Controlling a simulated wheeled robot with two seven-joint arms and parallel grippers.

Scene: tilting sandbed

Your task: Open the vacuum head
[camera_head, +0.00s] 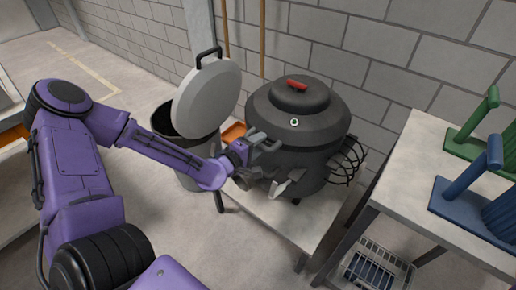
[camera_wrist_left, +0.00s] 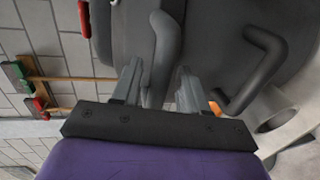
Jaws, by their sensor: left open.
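The vacuum is a dark grey drum (camera_head: 298,172) standing upright on a low table. Its wide head (camera_head: 330,118) sits on the drum and has a red handle (camera_head: 297,85) on top. My left gripper (camera_head: 262,148) is at the left side of the vacuum, just below the head. In the left wrist view my left gripper (camera_wrist_left: 158,88) is open, with a grey curved bar (camera_wrist_left: 166,45), perhaps a latch, between its fingers. I cannot tell whether the fingers touch it. My right gripper is not in view.
A grey bin (camera_head: 190,160) with a raised lid (camera_head: 207,98) stands to the left. The low table (camera_head: 290,222) has bare room in front. A worktable (camera_head: 415,185) at right bears green and blue stands. A block wall (camera_head: 375,60) is close behind.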

